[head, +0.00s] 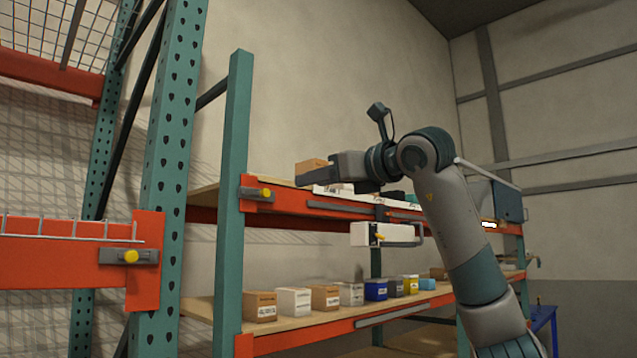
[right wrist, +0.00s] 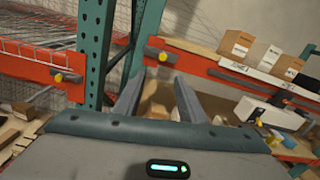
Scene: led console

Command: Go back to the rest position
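My right gripper (head: 318,174) is raised in front of the upper shelf in the head view, at the end of my right arm, which comes up from the lower right. In the right wrist view its two fingers stand apart, with nothing held between the fingertips (right wrist: 160,79). A brown box (head: 311,164) shows just behind the fingers in the head view. My left gripper is in neither view.
Orange and teal racking (head: 232,200) fills the middle and left. Several small boxes, one blue (head: 376,289), line the lower shelf. A white unit with a yellow part (head: 372,234) hangs below the upper shelf; it also shows in the right wrist view (right wrist: 262,114).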

